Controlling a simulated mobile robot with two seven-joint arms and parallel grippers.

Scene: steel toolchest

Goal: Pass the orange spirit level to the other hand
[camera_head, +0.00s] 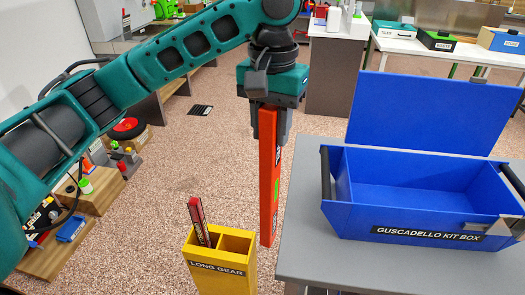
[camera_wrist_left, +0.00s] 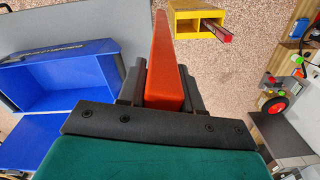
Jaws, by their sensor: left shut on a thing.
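The orange spirit level (camera_head: 267,190) hangs upright, long side down, from my left gripper (camera_head: 270,118). My left gripper is shut on its upper end, and the lower end hangs beside the grey table's left edge. In the left wrist view the level (camera_wrist_left: 172,62) stands out between the two dark fingers of the gripper (camera_wrist_left: 162,88). My right gripper is in neither view.
An open blue kit box (camera_head: 408,222) stands on the grey table (camera_head: 330,268) at right. A yellow long gear holder (camera_head: 222,275) with a dark red tool (camera_head: 199,222) is left of the level. Wooden steps (camera_head: 95,195) stand at left.

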